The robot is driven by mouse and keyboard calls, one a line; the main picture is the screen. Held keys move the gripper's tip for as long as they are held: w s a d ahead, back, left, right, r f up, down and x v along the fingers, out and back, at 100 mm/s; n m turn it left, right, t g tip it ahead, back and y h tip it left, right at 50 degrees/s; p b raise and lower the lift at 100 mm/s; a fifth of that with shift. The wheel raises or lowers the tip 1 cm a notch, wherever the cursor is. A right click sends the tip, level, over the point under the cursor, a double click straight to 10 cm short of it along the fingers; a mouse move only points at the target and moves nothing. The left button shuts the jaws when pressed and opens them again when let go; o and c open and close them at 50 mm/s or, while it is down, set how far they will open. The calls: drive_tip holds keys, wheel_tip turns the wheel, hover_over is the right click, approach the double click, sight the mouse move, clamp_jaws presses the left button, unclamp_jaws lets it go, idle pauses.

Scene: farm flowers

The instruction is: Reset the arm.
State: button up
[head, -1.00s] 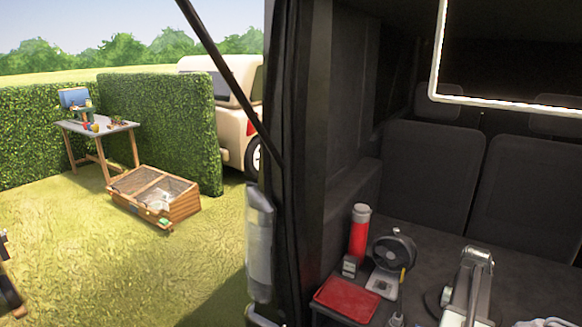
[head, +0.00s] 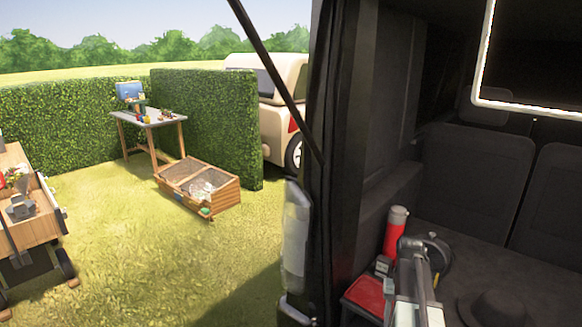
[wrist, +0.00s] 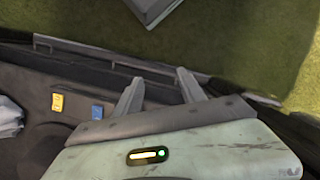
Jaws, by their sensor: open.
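My arm (head: 415,280) rises at the lower right of the head view, in front of the dark cargo area of a vehicle. It partly covers a red tray (head: 365,295) and a black fan (head: 440,258). In the wrist view my gripper (wrist: 158,86) has its two grey fingers spread apart with nothing between them. The fingers point toward the vehicle's edge, with grass beyond. The gripper cannot be made out clearly in the head view.
A red bottle (head: 394,235) stands behind the tray. A dark hat (head: 495,308) lies on the cargo floor. Outside are a table (head: 150,118), a wooden cold frame (head: 228,192) and a wooden cart (head: 35,225). Open grass lies between them. A yellow item (wrist: 57,102) and a blue item (wrist: 97,112) lie below.

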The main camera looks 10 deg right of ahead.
drive_tip(key=w+a+n+t, duration=0.1)
drive_tip(key=a+n, duration=0.1)
drive_tip(key=a, duration=1.3)
drive_tip(key=w+a+n+t+h, duration=0.1)
drive_tip(key=w+a+n, duration=0.1)
drive_tip(key=a, duration=1.3)
drive_tip(key=shift+a+r+n+p, duration=0.3)
drive_tip(key=shift+n+p, duration=0.15)
drive_tip(key=shift+n, duration=0.35)
